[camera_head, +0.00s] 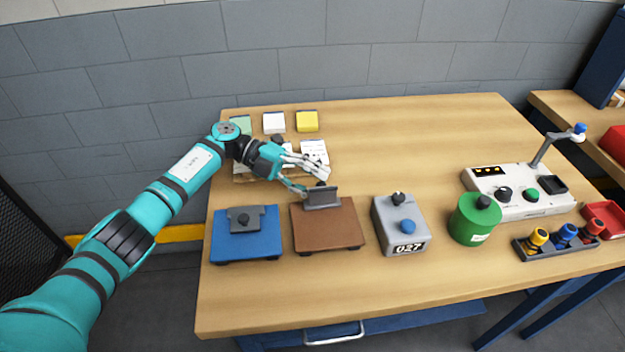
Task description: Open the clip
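A brown board (327,231) lies near the front left of the table, with a grey clip (322,198) at its back edge; the clip's plate looks raised, and a dark knob shows at its top. A blue board (246,243) to its left bears another grey clip (246,219), which lies flatter and has a dark knob. My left gripper (315,182) is open just behind and above the brown board's clip. Its fingers are spread and appear empty; I cannot tell whether a fingertip touches the clip. My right gripper is out of view.
Behind the gripper are papers (314,152) and white (274,122) and yellow (307,121) blocks. To the right stand a grey box marked 027 (385,232), a green canister (474,222) and a white control panel (520,204). The table's back middle is clear.

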